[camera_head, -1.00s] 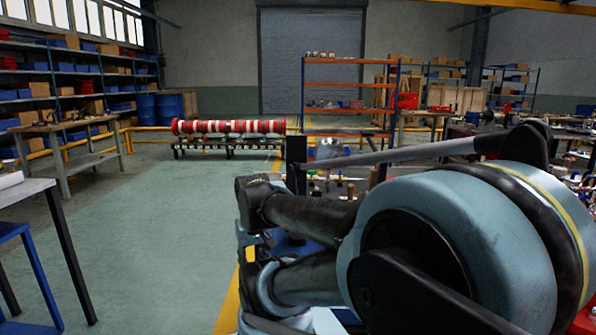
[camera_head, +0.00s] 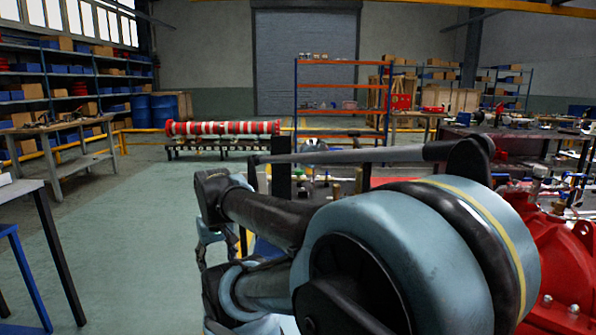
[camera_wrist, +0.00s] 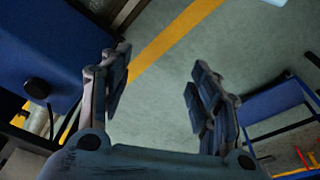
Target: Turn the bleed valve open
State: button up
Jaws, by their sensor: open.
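My gripper (camera_wrist: 155,95) shows in the wrist view with its two fingers spread wide apart, open and empty. Green floor with a yellow line lies behind the gap between the fingers. I cannot make out the bleed valve in either view. In the head view my own arm covers much of the middle and lower right. A red machine casing (camera_head: 565,262) shows at the right edge, with small fittings (camera_head: 540,180) above it that are too small to tell apart.
A blue box-like body (camera_wrist: 45,50) is close to the left finger in the wrist view. A blue-topped frame (camera_wrist: 275,105) stands at the right. In the head view, a grey table (camera_head: 30,190) stands at left. Open floor (camera_head: 125,220) lies between it and my arm.

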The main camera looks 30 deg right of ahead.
jog(key=w+d+r+m, duration=0.2)
jog(key=w+d+r, duration=0.1)
jog(key=w+r, duration=0.4)
jog(key=w+d+r+m, duration=0.2)
jog(key=w+d+r, duration=0.1)
jog(key=w+r, duration=0.4)
jog(key=w+d+r+m+g, duration=0.1)
jog(key=w+d+r+m, duration=0.2)
jog(key=w+d+r, duration=0.45)
jog(key=w+d+r+m, duration=0.4)
jog(key=w+d+r, duration=0.1)
jog(key=w+d, duration=0.6)
jog(key=w+d+f+m+g, duration=0.1)
jog(key=w+d+m, duration=0.25)
jog(key=d, duration=1.05)
jog(key=w+d+m, duration=0.3)
jog(key=w+d, duration=0.2)
jog(key=d, duration=0.8)
notch_tip(320, 180, down, 17)
jog(key=shift+s+d+f, duration=0.1)
jog(key=shift+d+f, duration=0.05)
